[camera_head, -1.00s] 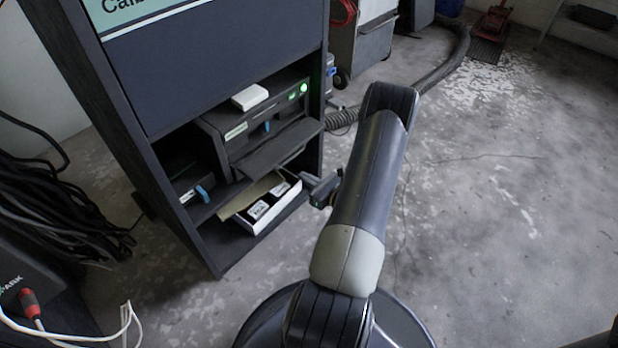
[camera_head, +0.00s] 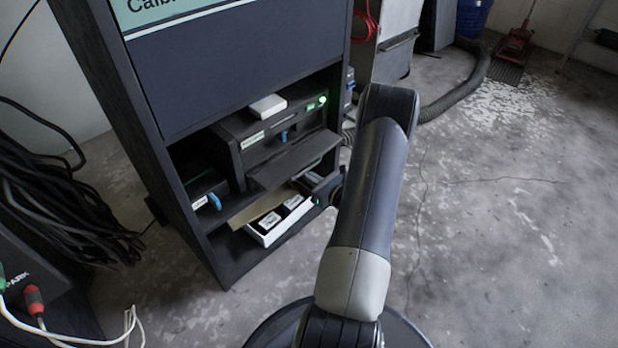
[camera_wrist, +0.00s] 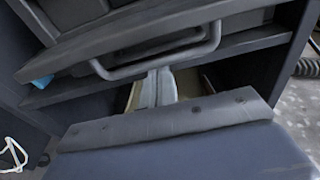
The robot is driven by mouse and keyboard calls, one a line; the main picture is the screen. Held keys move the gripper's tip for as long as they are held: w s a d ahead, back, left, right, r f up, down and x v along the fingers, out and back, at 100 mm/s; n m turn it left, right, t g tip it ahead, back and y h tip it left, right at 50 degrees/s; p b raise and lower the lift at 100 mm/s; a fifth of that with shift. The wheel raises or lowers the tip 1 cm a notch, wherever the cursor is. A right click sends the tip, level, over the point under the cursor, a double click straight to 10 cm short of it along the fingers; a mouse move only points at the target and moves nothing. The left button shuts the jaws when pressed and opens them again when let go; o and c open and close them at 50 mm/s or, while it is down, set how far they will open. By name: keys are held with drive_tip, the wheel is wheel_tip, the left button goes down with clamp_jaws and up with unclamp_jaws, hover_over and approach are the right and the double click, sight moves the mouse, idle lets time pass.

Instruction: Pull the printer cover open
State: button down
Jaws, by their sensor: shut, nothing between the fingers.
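The dark printer (camera_head: 250,133) sits on a shelf of a dark cabinet. Its front cover (camera_head: 295,158) juts out as a tilted flap in the head view. In the wrist view the cover (camera_wrist: 110,35) crosses the top, with a grey bar handle (camera_wrist: 112,74) below its edge. My gripper (camera_wrist: 155,74) is shut and empty. Its fingertips are at the handle's lower bar; I cannot tell whether they touch it. In the head view my gripper (camera_head: 322,187) is at the right end below the cover, partly hidden by my arm.
A white box (camera_head: 268,107) lies on the printer. An open carton (camera_head: 275,225) sits on the shelf below. The cabinet's side panel (camera_head: 342,100) stands close to the right. Black cables (camera_head: 60,205) hang at left.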

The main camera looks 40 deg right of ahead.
drive_tip(key=shift+s+r, duration=0.25)
drive_tip(key=shift+r, duration=0.55)
drive_tip(key=shift+f, duration=0.1)
drive_tip(key=s, duration=0.8)
drive_tip(key=shift+d+f, duration=0.2)
drive_tip(key=shift+d, duration=0.15)
